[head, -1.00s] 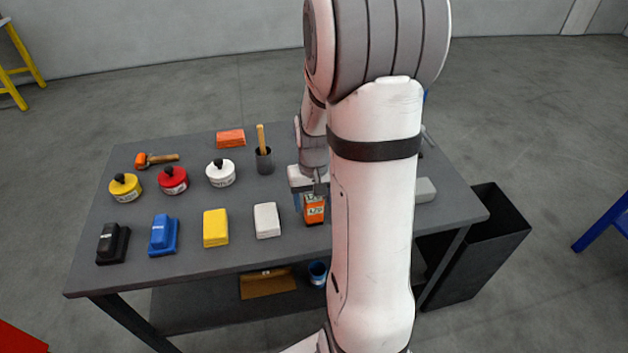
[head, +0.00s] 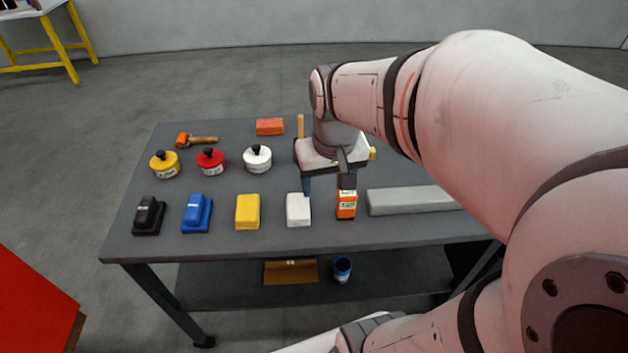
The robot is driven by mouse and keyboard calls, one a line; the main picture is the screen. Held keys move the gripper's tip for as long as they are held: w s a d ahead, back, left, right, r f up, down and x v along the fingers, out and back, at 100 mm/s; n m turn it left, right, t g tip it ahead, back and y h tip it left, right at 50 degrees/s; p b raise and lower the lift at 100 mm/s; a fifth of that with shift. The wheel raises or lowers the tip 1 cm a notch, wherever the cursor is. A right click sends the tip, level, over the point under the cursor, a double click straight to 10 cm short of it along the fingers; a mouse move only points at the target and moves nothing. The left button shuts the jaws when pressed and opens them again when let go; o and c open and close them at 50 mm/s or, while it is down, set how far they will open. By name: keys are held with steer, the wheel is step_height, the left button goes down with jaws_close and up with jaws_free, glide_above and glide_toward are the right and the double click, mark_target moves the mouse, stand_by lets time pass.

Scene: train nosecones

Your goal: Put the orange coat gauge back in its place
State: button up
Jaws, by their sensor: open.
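The orange coat gauge (head: 346,205), with a pale label and a dark top, stands on the grey table near its front edge, just right of the white block. My gripper (head: 327,184) is open and hangs low over the table. One bluish finger shows left of the gauge, behind the white block. A dark finger is just above and behind the gauge's top; I cannot tell whether it touches. The gauge's place cannot be made out for certain.
A white block (head: 298,210), yellow block (head: 248,211), blue block (head: 197,212) and black block (head: 149,215) line the front. A long grey bar (head: 412,200) lies right of the gauge. Lidded pots, a mallet (head: 195,140) and an orange-red block (head: 270,126) are behind.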

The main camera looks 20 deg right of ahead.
steer(key=s+a+n+t, duration=0.1)
steer(key=s+a, duration=0.2)
steer(key=s, duration=0.2)
steer(key=shift+a+r, duration=0.25)
steer(key=shift+a, duration=0.1)
steer(key=shift+s, duration=0.1)
stand_by(0.7)
